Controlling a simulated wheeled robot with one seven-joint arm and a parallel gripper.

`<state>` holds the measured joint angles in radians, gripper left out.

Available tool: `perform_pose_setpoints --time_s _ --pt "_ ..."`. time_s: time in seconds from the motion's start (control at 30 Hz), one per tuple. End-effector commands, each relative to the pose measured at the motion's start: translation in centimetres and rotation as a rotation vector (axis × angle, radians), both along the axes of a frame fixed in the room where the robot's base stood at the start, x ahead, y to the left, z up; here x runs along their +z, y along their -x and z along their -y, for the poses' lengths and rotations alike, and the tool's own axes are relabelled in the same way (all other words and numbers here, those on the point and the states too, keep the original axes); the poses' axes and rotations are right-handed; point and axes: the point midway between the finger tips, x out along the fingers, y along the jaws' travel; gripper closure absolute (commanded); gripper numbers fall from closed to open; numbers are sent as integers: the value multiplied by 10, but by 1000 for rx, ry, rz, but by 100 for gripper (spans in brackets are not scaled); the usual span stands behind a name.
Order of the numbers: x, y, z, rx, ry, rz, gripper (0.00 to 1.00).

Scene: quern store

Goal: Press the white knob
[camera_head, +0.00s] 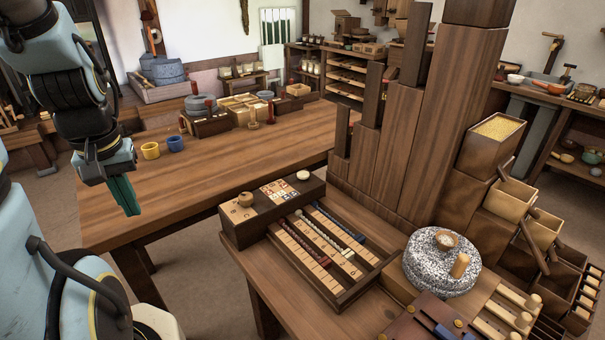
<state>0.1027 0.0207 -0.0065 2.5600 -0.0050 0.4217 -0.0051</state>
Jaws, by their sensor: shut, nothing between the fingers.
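A small white knob (303,175) sits on top of a long dark wooden box (262,226), at its far right end. A tan wooden knob (245,199) stands at the box's near left end, with patterned tiles between the two. My gripper (127,208), with green fingers, hangs pointing down at the left of the view. It is shut and empty. It is well to the left of the white knob and touches nothing that I can see.
A tray of wooden slats and beads (322,247) adjoins the box. A speckled millstone (440,270) and tall wooden bins (436,110) stand to the right. A yellow cup (150,151) and blue cup (176,144) are on the long table (240,160), whose middle is clear.

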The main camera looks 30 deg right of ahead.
Motion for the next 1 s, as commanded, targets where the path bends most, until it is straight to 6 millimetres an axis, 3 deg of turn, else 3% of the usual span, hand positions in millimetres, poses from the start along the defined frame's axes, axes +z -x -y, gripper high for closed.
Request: perform_pose_setpoints --time_s 0.23,0.47,0.77,1.0 --pt "5 -16 10 -135 -33 -8 100" --pt "13 -75 55 -703 -182 -46 100" --pt "3 -153 151 -1567 -456 -121 100" --pt "-16 -191 250 -2224 -734 -219 100"
